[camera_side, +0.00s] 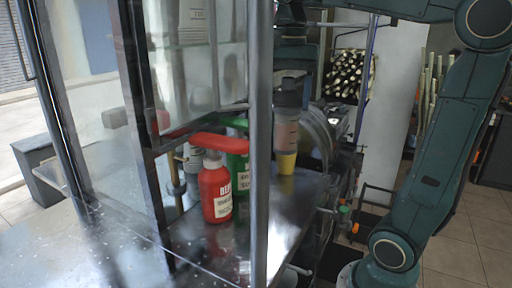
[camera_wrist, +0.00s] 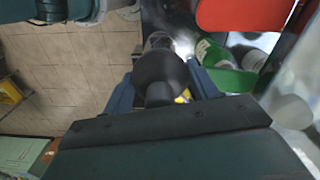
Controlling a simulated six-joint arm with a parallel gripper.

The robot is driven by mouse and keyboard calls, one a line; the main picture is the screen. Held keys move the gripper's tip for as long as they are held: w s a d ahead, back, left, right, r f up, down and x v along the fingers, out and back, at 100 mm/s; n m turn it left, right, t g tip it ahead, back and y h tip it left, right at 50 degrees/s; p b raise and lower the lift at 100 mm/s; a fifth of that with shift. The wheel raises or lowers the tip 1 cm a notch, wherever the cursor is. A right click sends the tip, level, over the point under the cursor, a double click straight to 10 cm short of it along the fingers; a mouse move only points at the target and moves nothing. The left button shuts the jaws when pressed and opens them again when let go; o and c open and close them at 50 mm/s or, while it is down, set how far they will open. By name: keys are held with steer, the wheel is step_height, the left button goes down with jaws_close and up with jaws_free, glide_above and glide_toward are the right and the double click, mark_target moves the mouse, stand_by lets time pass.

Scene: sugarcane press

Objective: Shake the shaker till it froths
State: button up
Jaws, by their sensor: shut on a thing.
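The shaker (camera_side: 286,132) has a dark lid and a clear, marked body and looks upright in the side view. In the wrist view, its round dark lid (camera_wrist: 160,72) sits between the two fingers. My gripper (camera_wrist: 163,92) is shut on the shaker near its top; its fingers are hard to make out in the side view. A yellow cup-like piece (camera_side: 286,163) shows right below the shaker, over the metal counter. I cannot tell whether the two touch or are joined.
A glass cabinet (camera_side: 190,60) rises at left. Press machinery (camera_side: 335,135) is close on the right. The counter's front (camera_side: 290,205) is clear.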

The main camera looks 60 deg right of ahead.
mark_target(287, 112)
steer(key=shift+f, duration=1.8)
steer(key=shift+r, duration=2)
steer(key=shift+w, duration=0.1)
